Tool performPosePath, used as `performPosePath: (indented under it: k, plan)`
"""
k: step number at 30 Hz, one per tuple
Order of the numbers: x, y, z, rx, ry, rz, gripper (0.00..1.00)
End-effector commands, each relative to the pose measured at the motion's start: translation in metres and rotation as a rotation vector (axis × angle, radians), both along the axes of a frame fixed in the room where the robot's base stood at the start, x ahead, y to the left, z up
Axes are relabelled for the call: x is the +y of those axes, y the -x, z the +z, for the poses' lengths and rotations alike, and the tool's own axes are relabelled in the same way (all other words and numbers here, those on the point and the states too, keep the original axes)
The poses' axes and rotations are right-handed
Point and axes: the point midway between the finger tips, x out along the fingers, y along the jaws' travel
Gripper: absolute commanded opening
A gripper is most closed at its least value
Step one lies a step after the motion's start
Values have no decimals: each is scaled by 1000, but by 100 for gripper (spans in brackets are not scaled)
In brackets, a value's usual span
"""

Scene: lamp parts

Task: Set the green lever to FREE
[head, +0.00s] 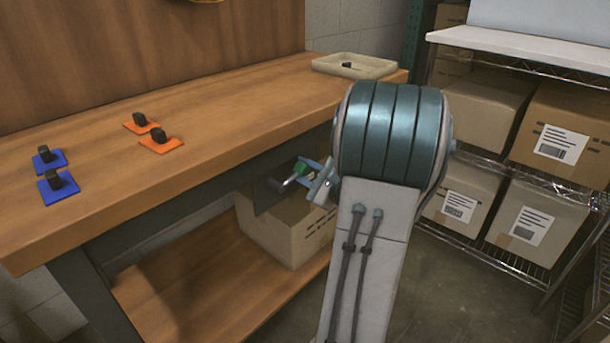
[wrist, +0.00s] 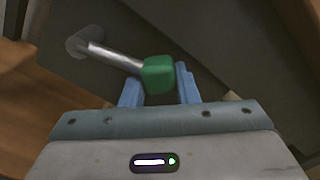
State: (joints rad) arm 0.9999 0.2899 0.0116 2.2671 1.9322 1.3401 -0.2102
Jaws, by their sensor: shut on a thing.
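The green lever (wrist: 158,74) has a green block-shaped knob on a metal rod that runs to a round pivot on a dark plate (wrist: 135,38). In the wrist view the rod points up and left from the knob. In the head view the lever (head: 301,168) is under the front edge of the workbench, partly hidden by my gripper. My gripper (wrist: 160,88) has its blue fingers on either side of the knob and is shut on it; it also shows in the head view (head: 316,178). No FREE marking is readable.
The wooden workbench (head: 220,120) carries blue plates (head: 57,187) and orange plates (head: 162,145) with black parts, and a beige tray (head: 354,66). A cardboard box (head: 290,232) stands on the lower shelf behind the lever. Wire shelving with boxes (head: 550,135) stands at right.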

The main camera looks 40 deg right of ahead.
Motion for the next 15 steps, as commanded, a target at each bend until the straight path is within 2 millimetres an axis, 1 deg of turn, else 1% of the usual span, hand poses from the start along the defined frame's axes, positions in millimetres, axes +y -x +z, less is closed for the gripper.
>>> performPosePath:
  k: [1, 11, 12, 14, 15]
  plan:
    - [6, -1, 0, -1, 0, 16, 0]
    - [7, -1, -1, 0, 1, 19, 0]
    - [7, -1, -1, 0, 0, 19, 30]
    - [7, -1, -1, 1, 0, 19, 47]
    - [6, -1, -1, 1, 1, 16, 49]
